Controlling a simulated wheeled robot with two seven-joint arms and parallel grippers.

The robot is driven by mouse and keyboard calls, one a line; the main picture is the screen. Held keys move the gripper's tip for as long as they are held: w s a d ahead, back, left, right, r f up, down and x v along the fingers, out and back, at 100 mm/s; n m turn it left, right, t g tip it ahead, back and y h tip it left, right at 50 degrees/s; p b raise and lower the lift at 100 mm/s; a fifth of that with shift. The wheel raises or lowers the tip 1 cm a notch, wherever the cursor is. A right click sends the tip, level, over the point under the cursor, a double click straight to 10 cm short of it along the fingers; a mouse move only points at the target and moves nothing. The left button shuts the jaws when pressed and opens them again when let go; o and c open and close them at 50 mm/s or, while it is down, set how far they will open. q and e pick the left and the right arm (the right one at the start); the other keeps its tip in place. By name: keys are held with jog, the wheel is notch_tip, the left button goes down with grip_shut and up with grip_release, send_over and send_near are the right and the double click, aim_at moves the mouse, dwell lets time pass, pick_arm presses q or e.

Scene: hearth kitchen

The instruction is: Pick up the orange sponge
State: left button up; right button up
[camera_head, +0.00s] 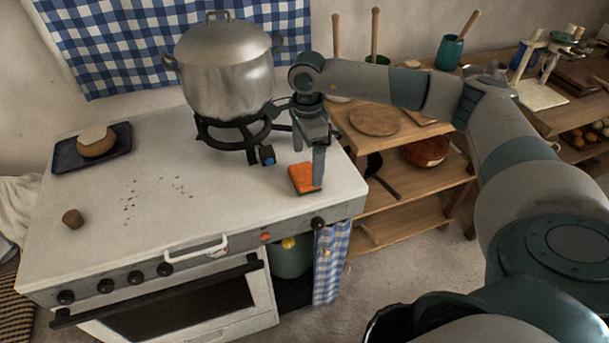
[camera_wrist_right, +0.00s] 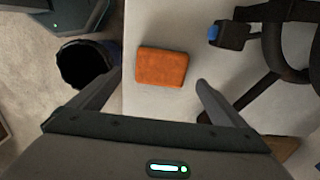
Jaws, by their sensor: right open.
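The orange sponge (camera_head: 302,178) lies flat on the white stove top near its right front edge, below the burner. In the right wrist view the sponge (camera_wrist_right: 162,67) lies ahead of the two fingers, nearer the left one, with nothing touching it that I can see. My right gripper (camera_head: 316,172) points down over the right side of the sponge, and one finger covers part of it. In the wrist view the right gripper (camera_wrist_right: 155,90) is open with nothing between its fingers. My left gripper is not in view.
A large steel pot (camera_head: 226,75) stands on the black burner (camera_head: 232,135) just behind the sponge. Wooden shelves (camera_head: 410,180) stand to the right.

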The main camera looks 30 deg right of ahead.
aim_at(307, 172)
notch_tip(307, 172, down, 3)
jog(key=shift+d+p, duration=0.1)
jog(key=shift+p, duration=0.6)
jog(key=shift+f, duration=0.25)
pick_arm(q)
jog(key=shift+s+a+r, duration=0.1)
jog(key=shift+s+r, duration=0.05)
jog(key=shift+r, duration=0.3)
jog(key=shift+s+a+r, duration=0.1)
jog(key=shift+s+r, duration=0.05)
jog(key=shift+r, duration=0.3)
pick_arm(e)
jog(key=shift+f, duration=0.1)
jog(key=shift+c, duration=0.3)
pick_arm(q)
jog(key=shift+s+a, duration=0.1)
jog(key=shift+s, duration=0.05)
pick_arm(e)
jog(key=c, duration=1.1)
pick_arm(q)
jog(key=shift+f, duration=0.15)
pick_arm(e)
jog(key=shift+w, duration=0.1)
jog(key=shift+c, duration=0.2)
